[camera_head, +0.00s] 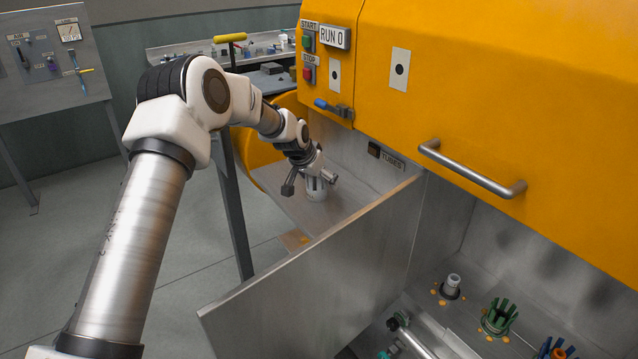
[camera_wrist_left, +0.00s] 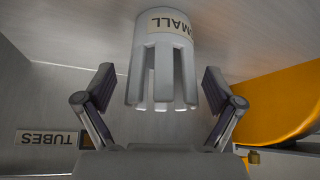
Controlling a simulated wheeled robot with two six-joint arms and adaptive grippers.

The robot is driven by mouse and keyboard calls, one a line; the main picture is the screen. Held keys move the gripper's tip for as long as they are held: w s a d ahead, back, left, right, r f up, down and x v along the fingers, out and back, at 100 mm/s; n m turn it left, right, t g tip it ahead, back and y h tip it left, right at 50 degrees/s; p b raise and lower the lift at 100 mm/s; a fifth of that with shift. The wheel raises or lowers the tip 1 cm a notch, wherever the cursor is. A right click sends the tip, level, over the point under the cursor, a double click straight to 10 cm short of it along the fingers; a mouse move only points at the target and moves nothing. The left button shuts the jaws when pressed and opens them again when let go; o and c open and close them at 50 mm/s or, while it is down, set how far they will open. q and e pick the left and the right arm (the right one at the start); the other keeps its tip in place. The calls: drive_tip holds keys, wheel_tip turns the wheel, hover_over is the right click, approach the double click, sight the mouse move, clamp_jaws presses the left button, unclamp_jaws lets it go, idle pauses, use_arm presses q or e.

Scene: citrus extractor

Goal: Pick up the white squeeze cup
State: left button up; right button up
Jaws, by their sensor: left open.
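The white squeeze cup (camera_head: 316,193) stands on the metal shelf below the TUBES label in the head view. In the left wrist view the white cup (camera_wrist_left: 166,60) has slotted fingers and a label reading SMALL, upside down in the picture. My left gripper (camera_head: 310,182) is at the cup, partly covering it in the head view. In the left wrist view its two fingers stand open on either side of the cup, with gaps between. My right gripper is not in view.
A metal divider panel (camera_head: 310,285) stands in front of the shelf (camera_head: 275,194). The orange machine housing (camera_head: 480,90) with a bar handle (camera_head: 470,168) overhangs on the right.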

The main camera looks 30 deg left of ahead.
use_arm(q)
drive_tip(key=shift+s+r, duration=0.1)
drive_tip(key=shift+s, duration=0.1)
drive_tip(key=shift+s+a+r, duration=0.1)
drive_tip(key=shift+s+r, duration=0.05)
drive_tip(key=shift+s, duration=0.05)
drive_tip(key=c, duration=0.4)
drive_tip(key=shift+s, duration=0.1)
drive_tip(key=c, duration=1)
